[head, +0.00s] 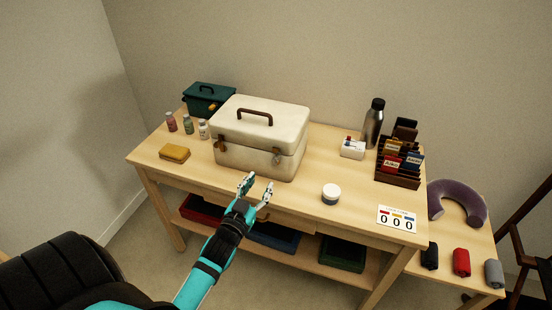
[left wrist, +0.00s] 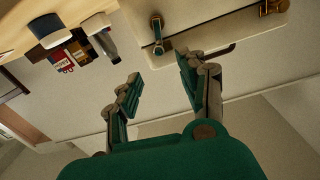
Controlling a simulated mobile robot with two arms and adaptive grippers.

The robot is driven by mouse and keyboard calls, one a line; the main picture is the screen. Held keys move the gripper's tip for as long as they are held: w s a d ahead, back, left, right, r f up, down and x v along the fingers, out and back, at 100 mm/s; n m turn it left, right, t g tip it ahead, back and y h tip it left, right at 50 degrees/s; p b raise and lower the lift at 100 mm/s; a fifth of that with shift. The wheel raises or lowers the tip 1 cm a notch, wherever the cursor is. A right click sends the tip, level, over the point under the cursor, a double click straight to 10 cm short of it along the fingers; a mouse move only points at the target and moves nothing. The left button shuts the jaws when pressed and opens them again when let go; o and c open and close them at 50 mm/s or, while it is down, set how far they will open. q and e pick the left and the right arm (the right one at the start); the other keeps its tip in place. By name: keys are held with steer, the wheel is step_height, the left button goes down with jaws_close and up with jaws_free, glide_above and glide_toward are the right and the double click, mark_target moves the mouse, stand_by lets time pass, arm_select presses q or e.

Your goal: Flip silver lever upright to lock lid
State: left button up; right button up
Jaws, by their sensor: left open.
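The cream case (head: 258,138) stands on the table with its lid down and a brown handle (head: 255,114) on top. Its front carries a left latch (head: 221,146) and a right latch (head: 278,157). In the left wrist view, which is upside down, a latch with a greyish lever (left wrist: 157,34) and a brassy latch (left wrist: 272,7) show on the case (left wrist: 215,20). I cannot tell surely whether the lever is locked. My left gripper (head: 256,187) is open and empty, in front of the case's right half and apart from it. It also shows in the left wrist view (left wrist: 160,85).
A white jar (head: 331,193) and a number card (head: 396,218) are to the right. A dark bottle (head: 374,122) and a card rack (head: 398,165) stand behind. The table's front edge is below my gripper.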

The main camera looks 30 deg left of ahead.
mark_target(275, 162)
arm_select(q)
steer(key=w, duration=0.4)
steer(key=w+a, duration=0.1)
steer(key=w, duration=0.3)
steer(key=w+a, duration=0.1)
steer(key=w, duration=0.2)
steer(key=shift+w+p, duration=0.35)
steer(key=shift+w, duration=0.05)
steer(key=shift+c, duration=0.2)
